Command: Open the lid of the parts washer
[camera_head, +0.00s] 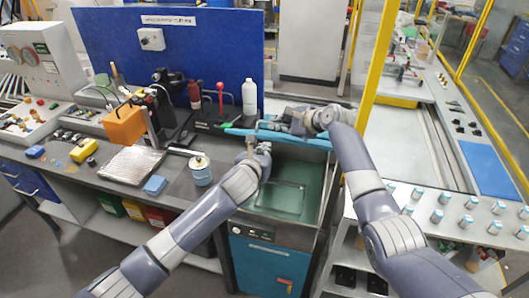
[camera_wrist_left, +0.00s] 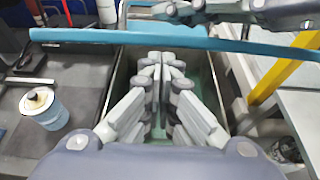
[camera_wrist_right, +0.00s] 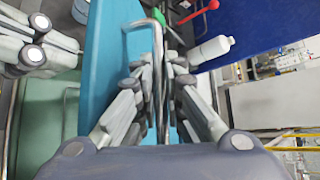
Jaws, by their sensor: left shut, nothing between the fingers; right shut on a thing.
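The parts washer (camera_head: 268,262) has a teal front panel and stands at the middle. Its lid (camera_head: 310,144) is raised and shows nearly edge-on as a blue strip, with the green basin (camera_head: 285,198) uncovered below. My right gripper (camera_head: 275,122) is shut on the lid's metal handle, a bent bar (camera_wrist_right: 157,50) that runs between its fingers in the right wrist view. The lid's blue face (camera_wrist_right: 105,50) is beside those fingers. My left gripper (camera_head: 252,150) is shut and empty over the basin, in front of the lid; the left wrist view shows its closed fingers (camera_wrist_left: 160,62) below the lid's edge (camera_wrist_left: 95,38).
A white bottle (camera_head: 249,97) stands behind, before a blue panel (camera_head: 190,55). A yellow post (camera_head: 378,60) rises beside my right arm.

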